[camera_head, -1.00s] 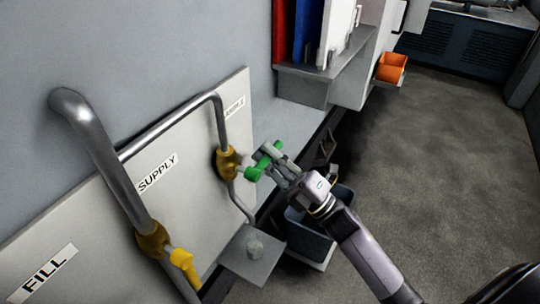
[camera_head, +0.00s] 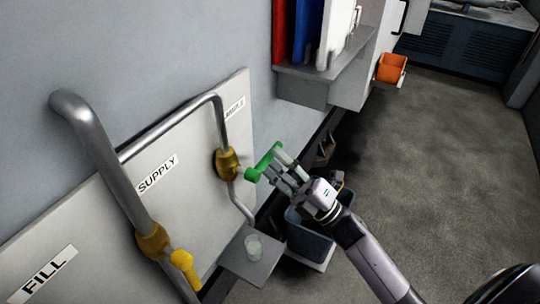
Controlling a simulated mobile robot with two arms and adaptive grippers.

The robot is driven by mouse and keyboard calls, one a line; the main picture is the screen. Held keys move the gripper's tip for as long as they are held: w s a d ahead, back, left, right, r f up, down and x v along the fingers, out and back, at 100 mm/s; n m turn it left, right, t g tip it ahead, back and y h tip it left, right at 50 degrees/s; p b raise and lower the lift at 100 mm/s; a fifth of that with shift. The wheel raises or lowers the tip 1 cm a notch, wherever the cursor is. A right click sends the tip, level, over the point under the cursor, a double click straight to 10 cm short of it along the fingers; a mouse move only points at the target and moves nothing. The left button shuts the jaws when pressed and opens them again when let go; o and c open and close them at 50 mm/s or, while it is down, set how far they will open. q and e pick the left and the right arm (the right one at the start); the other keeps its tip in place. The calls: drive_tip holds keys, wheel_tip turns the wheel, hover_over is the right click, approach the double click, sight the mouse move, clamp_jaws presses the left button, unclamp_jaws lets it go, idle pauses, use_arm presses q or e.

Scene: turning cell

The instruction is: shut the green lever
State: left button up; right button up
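The green lever (camera_head: 263,162) sticks out to the right from the brass valve (camera_head: 228,164) on the thin pipe at the board's right side. It points away from the pipe, slanting up to the right. My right gripper (camera_head: 275,165) is at the lever's right side, its fingers spread apart and their tips close to the lever. I cannot tell whether they touch it. The palm is behind the fingers, to the lower right. My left gripper is not in view.
A yellow lever (camera_head: 183,262) hangs on another brass valve (camera_head: 152,241) on the thick pipe. A clear cup (camera_head: 254,247) stands on a small grey shelf (camera_head: 236,264) below the thin pipe. A blue-grey bin (camera_head: 308,238) is under my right arm.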

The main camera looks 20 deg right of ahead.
drive_tip(key=v, duration=1)
drive_tip(key=w+d+f+m+h+p, duration=0.1)
drive_tip(key=w+d+f+m+h, duration=0.1)
drive_tip(key=f+m+h, duration=0.5)
drive_tip(key=w+d+f+m+h, duration=0.2)
drive_tip(key=f+m+h, duration=0.15)
drive_tip(key=f, duration=0.65)
drive_tip(key=s+f+m+g+h+p, duration=0.1)
drive_tip(key=s+f+m+g+h, duration=0.15)
drive_tip(key=f, duration=0.65)
drive_tip(key=s+f+m+g+h, duration=0.1)
drive_tip(key=s+f+m+g, duration=0.25)
drive_tip(key=f, duration=0.55)
drive_tip(key=s+a+f+m+g+h+p, duration=0.15)
drive_tip(key=s+f+m+g, duration=0.3)
drive_tip(key=s+f, duration=0.85)
drive_tip(key=s+a+f+m+g, duration=0.1)
drive_tip(key=s+f+g, duration=0.3)
drive_tip(key=s, duration=0.5)
drive_tip(key=s+a+f+m+g, duration=0.1)
drive_tip(key=s+a+f+g, duration=0.1)
drive_tip(key=s, duration=0.7)
wheel_tip(320, 180, down, 2)
drive_tip(key=shift+s+a+f+m+g+p, duration=0.2)
drive_tip(key=shift+s+m+g+p, duration=0.15)
drive_tip(key=shift+g, duration=0.5)
